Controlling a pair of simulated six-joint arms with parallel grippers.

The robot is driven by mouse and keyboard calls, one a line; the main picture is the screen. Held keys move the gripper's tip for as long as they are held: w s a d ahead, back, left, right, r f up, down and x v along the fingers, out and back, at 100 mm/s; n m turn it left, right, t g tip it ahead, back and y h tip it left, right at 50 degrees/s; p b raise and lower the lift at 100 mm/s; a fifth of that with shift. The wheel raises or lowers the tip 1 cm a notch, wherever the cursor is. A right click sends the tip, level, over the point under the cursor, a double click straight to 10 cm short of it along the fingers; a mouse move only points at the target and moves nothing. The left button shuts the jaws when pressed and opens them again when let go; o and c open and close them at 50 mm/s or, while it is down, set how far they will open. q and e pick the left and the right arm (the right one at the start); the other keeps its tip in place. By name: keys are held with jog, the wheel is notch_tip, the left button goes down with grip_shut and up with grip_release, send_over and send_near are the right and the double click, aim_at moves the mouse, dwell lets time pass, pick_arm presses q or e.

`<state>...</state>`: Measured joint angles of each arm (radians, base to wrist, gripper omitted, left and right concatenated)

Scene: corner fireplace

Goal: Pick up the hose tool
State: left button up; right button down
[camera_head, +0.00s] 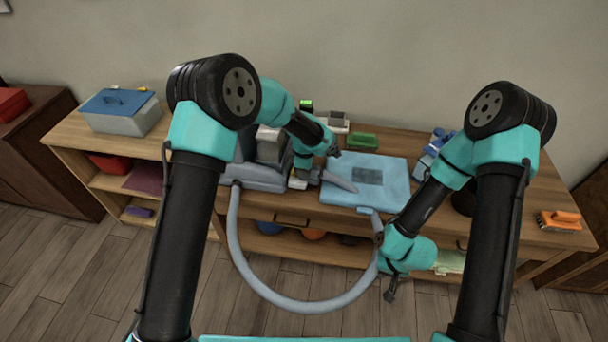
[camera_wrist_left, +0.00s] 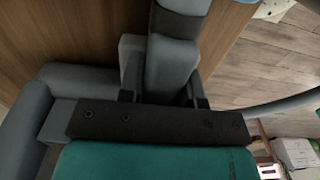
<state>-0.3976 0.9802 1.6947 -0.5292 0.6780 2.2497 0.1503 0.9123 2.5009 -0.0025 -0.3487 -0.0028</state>
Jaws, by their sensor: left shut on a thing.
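The hose tool is a grey, smooth piece; its tapered end (camera_head: 340,182) lies over the left part of the light blue mat (camera_head: 390,196) in the head view. My left gripper (camera_head: 308,176) is shut on the hose tool. In the left wrist view the grey tool (camera_wrist_left: 172,72) sits between the two dark fingers, with a darker part at the top edge. My arm partly hides the grip in the head view. My right gripper (camera_head: 390,294) hangs low in front of the bench, pointing down; its jaws are too small to read.
A grey machine (camera_head: 262,178) stands left of the mat. A grey hose (camera_head: 305,304) loops down in front of the wooden bench and rises near my right wrist. A blue-lidded box (camera_head: 120,115), green block (camera_head: 362,140) and orange brush (camera_head: 560,221) sit on the bench.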

pick_arm(q)
jog(key=r, duration=0.5)
jog(key=shift+s+d, duration=0.1)
jog(key=shift+d, duration=0.3)
jog(key=s+d, duration=0.1)
jog(key=d, duration=0.5)
jog(key=s+d, duration=0.1)
jog(key=d, duration=0.5)
jog(key=s+d, duration=0.1)
jog(key=d, duration=0.5)
jog(key=shift+d, duration=0.25)
